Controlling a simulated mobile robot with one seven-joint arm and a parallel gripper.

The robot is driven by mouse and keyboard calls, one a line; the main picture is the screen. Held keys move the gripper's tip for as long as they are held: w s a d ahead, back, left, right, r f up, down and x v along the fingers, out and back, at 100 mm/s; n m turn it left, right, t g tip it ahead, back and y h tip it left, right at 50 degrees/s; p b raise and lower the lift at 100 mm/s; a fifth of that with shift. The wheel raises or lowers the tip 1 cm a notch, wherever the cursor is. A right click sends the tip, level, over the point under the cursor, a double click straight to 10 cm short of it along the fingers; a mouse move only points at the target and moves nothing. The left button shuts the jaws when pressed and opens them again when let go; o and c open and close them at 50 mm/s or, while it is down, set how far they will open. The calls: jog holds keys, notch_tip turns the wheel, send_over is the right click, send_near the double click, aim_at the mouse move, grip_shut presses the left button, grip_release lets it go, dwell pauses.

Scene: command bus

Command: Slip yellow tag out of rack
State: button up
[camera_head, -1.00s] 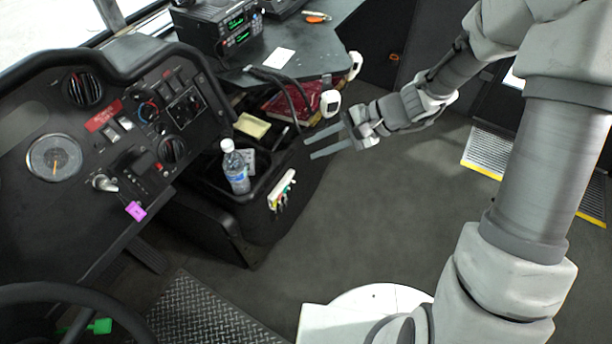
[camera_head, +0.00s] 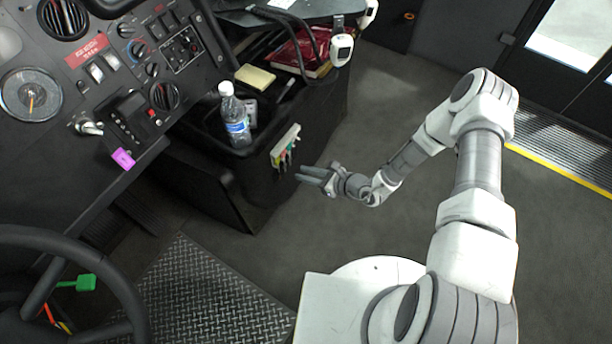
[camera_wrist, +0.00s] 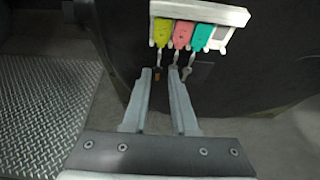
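The rack (camera_wrist: 215,14) is a pale bar on the dark side of the console, and it also shows in the head view (camera_head: 285,146). In the wrist view the yellow tag (camera_wrist: 162,32) hangs at the rack's left end, with a key below it. A pink tag (camera_wrist: 183,34) and a teal tag (camera_wrist: 203,37) hang to its right. My gripper (camera_wrist: 160,72) is open and empty, its two fingers pointing at the rack from below the tags. In the head view my gripper (camera_head: 299,173) is just below and right of the rack.
A water bottle (camera_head: 236,118) stands in the console bin above the rack. A yellow notepad (camera_head: 255,78) and a red book (camera_head: 302,52) lie behind it. The steering wheel (camera_head: 128,300) is at lower left. The floor (camera_head: 370,240) right of the console is clear.

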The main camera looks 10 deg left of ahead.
aim_at(279, 168)
jog(key=shift+b+x, duration=2.2)
jog(key=shift+x, duration=2.35)
jog(key=shift+f, duration=0.1)
jog(key=shift+c, duration=0.3)
grip_shut()
